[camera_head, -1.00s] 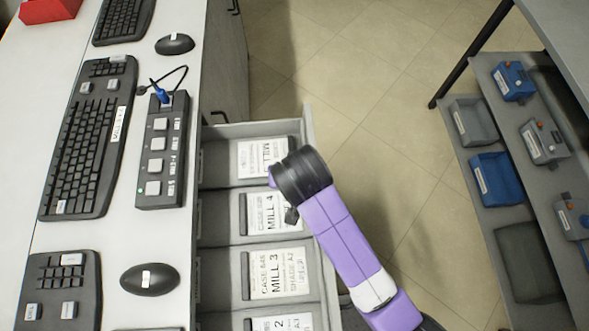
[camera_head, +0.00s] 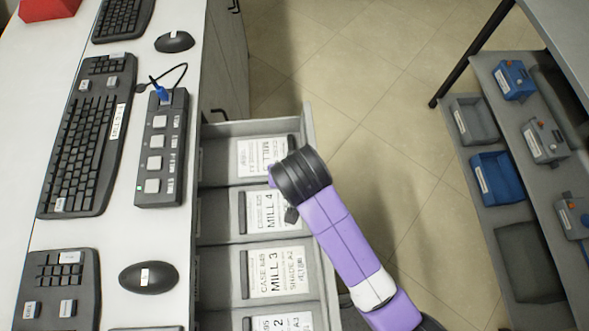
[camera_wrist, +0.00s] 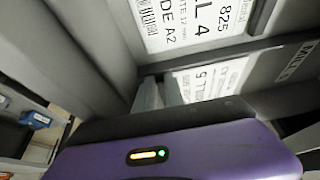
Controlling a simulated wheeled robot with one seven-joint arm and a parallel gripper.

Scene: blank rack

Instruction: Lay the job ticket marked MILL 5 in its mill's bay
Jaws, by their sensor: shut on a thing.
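The job ticket (camera_head: 262,157) in the far bay is a white card on a dark holder, lettered MILL; its number is hidden behind my wrist. It also shows in the wrist view (camera_wrist: 212,80), partly cut off by my gripper body. My gripper (camera_wrist: 160,93) points down into the drawer, its pale fingers together at that ticket's edge, shut on it; the grip itself is mostly hidden. The ticket appears low in the bay, but I cannot tell whether it touches the floor. The open drawer (camera_head: 216,216) has a row of bays; nearer ones hold tickets MILL 4 (camera_head: 263,212) and MILL 3 (camera_head: 277,272).
A partly seen ticket (camera_head: 282,323) lies in the nearest visible bay. Grey dividers separate the bays. The white desk at left carries keyboards (camera_head: 85,135), mice and a switch box (camera_head: 161,148). A shelf with blue and grey bins (camera_head: 496,178) stands right; floor between is clear.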

